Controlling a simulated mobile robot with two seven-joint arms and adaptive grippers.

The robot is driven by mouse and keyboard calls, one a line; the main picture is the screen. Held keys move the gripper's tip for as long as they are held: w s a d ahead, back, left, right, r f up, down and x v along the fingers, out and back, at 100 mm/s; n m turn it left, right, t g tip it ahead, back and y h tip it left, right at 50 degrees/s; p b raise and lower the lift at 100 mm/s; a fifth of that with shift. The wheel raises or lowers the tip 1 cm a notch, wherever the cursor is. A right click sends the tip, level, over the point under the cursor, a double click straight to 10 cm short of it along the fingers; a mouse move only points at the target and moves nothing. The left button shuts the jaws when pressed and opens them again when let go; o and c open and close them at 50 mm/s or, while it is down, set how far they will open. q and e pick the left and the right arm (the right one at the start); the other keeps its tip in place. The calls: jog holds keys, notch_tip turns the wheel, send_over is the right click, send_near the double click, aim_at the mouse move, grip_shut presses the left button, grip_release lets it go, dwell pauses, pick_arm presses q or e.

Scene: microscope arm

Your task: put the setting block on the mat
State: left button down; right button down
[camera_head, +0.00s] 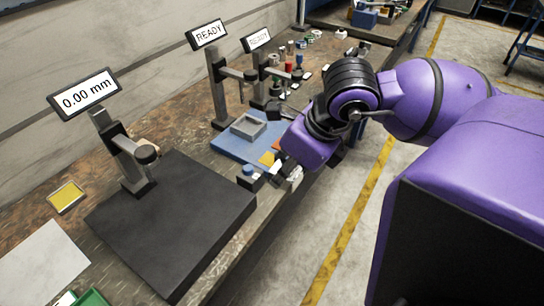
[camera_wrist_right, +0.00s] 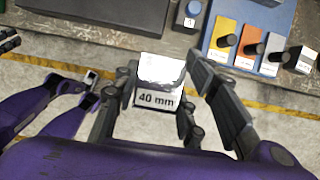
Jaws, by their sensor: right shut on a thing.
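The setting block (camera_wrist_right: 160,70) is a pale, shiny block with a face marked "40 mm". My right gripper (camera_wrist_right: 162,88) is shut on it, with a finger on each side. In the head view my right gripper (camera_head: 281,178) is at the table's front edge, beside the blue board, and mostly hides the block. A blue mat-like board (camera_head: 228,146) lies right of the dark plate. A flat white sheet (camera_head: 42,262) lies at the lower left. I cannot tell for sure which is the mat. Part of my left arm, with its gripper (camera_wrist_right: 90,84), shows in the wrist view; its opening is unclear.
A large dark plate (camera_head: 170,225) with a gauge stand (camera_head: 125,150) reading "0.00 mm" fills the near table. A small yellow tray (camera_head: 66,197) lies left of it. Orange (camera_wrist_right: 223,36) and yellow (camera_wrist_right: 250,38) patches with dark knobs are on the blue board. Stands with READY displays (camera_head: 207,34) rise behind.

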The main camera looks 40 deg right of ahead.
aim_at(300, 175)
jog(key=shift+s+d+r, duration=0.2)
jog(key=shift+s+r, duration=0.25)
jog(key=shift+s+d+r+p, duration=0.2)
jog(key=shift+s+d+p, duration=0.05)
jog(key=shift+s+p, duration=0.25)
jog(key=shift+s+d, duration=0.1)
jog(key=shift+s, duration=0.05)
jog(key=shift+n, duration=0.3)
jog(key=n, duration=0.2)
jog(key=n+y, duration=0.1)
jog(key=shift+s+d+f+g, duration=0.3)
jog(key=shift+s+f+g, duration=0.1)
jog(key=s+a+f+n+g+y, duration=0.1)
jog(key=s+a+f+n+g, duration=0.2)
jog(key=n, duration=0.6)
jog(key=s+a+f+n+g, duration=0.1)
jog(key=s+f+n+g, duration=0.15)
jog(key=f+n, duration=0.45)
jog(key=w+a+r+n+g+h+p, duration=0.1)
jog(key=w+a+r+n+g+h, duration=0.1)
jog(key=w+a+r+n, duration=0.7)
jog(key=w+r+n+h, duration=0.1)
jog(key=w+n, duration=0.1)
jog(key=n, duration=0.1)
jog(key=shift+w+a+r+h, duration=0.2)
jog(key=shift+w+h, duration=0.1)
jog(key=shift+w, duration=0.1)
